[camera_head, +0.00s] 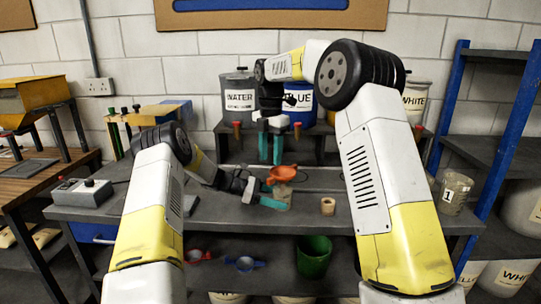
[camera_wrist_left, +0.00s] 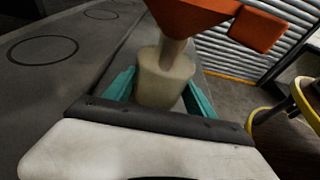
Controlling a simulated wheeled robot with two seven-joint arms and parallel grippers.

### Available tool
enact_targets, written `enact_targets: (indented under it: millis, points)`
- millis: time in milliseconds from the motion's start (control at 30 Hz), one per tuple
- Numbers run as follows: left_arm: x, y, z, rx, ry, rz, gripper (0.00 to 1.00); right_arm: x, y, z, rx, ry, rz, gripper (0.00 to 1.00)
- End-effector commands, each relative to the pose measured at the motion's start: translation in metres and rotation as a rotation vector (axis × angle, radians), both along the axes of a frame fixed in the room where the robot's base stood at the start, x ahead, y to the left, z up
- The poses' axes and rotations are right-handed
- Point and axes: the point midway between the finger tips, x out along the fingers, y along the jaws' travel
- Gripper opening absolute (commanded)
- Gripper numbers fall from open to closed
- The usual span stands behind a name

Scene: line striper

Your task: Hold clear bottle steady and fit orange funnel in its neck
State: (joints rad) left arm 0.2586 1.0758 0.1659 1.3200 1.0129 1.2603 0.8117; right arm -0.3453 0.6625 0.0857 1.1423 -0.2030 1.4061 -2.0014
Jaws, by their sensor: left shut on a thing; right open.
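The clear bottle (camera_wrist_left: 165,82) is a pale, translucent vessel standing between the teal fingers of my left gripper (camera_wrist_left: 160,95) in the left wrist view. My left gripper (camera_head: 272,197) is shut on it low over the bench in the head view, where the bottle is mostly hidden. The orange funnel (camera_head: 283,173) sits above the bottle. In the wrist view the funnel (camera_wrist_left: 190,14) has its stem going down into the bottle's mouth; how deep is unclear. My right gripper (camera_head: 270,155) is open and empty, fingers pointing down, just above and behind the funnel.
A small beige ring-shaped piece (camera_head: 328,206) stands on the grey bench (camera_head: 225,212) to the right. A container marked 1 (camera_head: 455,190) is at the right end, a switch box (camera_head: 82,192) at the left. WATER (camera_head: 239,100) and BLUE (camera_head: 299,103) drums stand on the rear shelf.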

Motion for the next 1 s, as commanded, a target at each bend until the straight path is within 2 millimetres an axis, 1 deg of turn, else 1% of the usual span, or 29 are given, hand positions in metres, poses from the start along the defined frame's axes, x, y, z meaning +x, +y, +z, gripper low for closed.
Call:
enact_targets:
  millis: [367, 400, 500, 833, 933, 1000]
  points:
    - [0.000, 0.000, 0.000, 0.000, 0.000, 0.000, 0.42, 0.000, 0.000, 0.000, 0.000, 0.000, 0.000, 0.41]
    - [0.000, 0.000, 0.000, 0.000, 0.000, 0.000, 0.72, 0.000, 0.000, 0.000, 0.000, 0.000, 0.000, 0.41]
    - [0.000, 0.000, 0.000, 0.000, 0.000, 0.000, 0.90, 0.000, 0.000, 0.000, 0.000, 0.000, 0.000, 0.41]
    - [0.000, 0.002, 0.001, 0.000, 0.000, 0.001, 0.90, 0.000, 0.000, 0.000, 0.000, 0.000, 0.000, 0.41]
    - [0.001, 0.010, 0.003, 0.000, -0.001, 0.002, 0.90, 0.000, 0.000, 0.000, 0.000, 0.000, 0.000, 0.41]
    - [0.001, 0.021, 0.006, 0.000, -0.001, 0.004, 0.90, 0.000, 0.000, 0.000, 0.000, 0.000, 0.000, 0.41]
